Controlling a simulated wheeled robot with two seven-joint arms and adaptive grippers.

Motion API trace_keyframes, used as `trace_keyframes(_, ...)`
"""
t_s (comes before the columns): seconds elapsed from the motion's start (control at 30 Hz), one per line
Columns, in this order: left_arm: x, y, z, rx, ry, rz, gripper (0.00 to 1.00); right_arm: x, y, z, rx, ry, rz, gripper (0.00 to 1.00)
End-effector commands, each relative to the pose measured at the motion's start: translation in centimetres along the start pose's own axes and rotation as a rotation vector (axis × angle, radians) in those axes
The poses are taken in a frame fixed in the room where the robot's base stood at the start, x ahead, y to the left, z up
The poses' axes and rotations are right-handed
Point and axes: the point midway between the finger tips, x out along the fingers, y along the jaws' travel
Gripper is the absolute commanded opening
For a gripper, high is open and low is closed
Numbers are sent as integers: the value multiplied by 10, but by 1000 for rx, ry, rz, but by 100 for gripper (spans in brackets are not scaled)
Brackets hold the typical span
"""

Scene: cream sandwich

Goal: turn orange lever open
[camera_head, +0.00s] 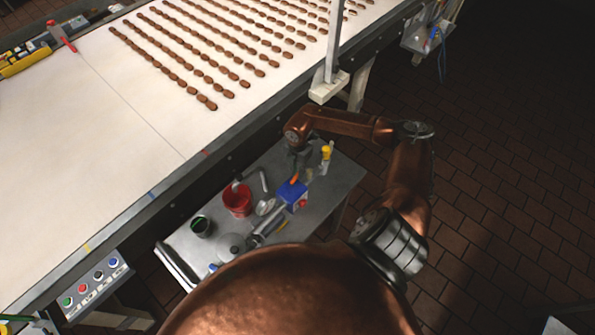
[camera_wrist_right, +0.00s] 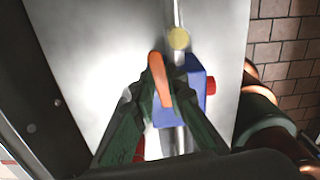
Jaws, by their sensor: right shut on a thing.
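The orange lever (camera_head: 294,179) sits on top of a blue box (camera_head: 289,194) on the small metal table. In the right wrist view the lever (camera_wrist_right: 158,76) shows as a long orange piece, slightly tilted, between the fingers and sticking out past them. The blue box (camera_wrist_right: 197,82) is beneath and to its right, with a red knob on its side. My right gripper (camera_head: 299,168) reaches down from above and is shut on the orange lever; its fingers (camera_wrist_right: 160,92) hide part of the box. My left gripper is in neither view.
The metal table (camera_head: 343,176) also carries a red bucket (camera_head: 237,198), a dark can (camera_head: 201,227), a scoop (camera_head: 265,207) and a yellow-topped item (camera_head: 326,153). A wide white conveyor (camera_head: 110,130) with rows of brown biscuits runs behind. A post (camera_head: 334,40) stands near my right arm.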

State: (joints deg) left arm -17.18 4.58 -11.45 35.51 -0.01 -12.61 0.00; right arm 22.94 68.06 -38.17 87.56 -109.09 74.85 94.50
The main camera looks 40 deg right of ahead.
Motion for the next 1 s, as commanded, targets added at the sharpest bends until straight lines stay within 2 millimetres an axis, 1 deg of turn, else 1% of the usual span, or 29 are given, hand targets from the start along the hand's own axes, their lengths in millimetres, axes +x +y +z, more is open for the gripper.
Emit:
trace_keyframes(0.1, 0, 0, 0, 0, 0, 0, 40, -1, 1, 2, 0, -3, 3, 0)
trace_keyframes(0.13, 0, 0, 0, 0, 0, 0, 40, -1, 1, 2, 0, -3, 3, 14)
trace_keyframes(0.3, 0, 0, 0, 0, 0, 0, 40, -1, 1, 1, 0, -2, 2, 25)
trace_keyframes(0.4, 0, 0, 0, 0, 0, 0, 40, -1, 1, 1, -1, -1, 1, 30)
trace_keyframes(0.63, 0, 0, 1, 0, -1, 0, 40, -1, 0, 0, -1, -1, 1, 30)
trace_keyframes(0.73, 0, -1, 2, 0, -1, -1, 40, -5, 1, 1, -1, -1, 2, 30)
trace_keyframes(0.87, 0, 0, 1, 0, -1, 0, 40, -22, 1, 1, -3, -3, 2, 30)
trace_keyframes(1.0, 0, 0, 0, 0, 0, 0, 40, -52, 1, 2, -2, -5, 3, 30)
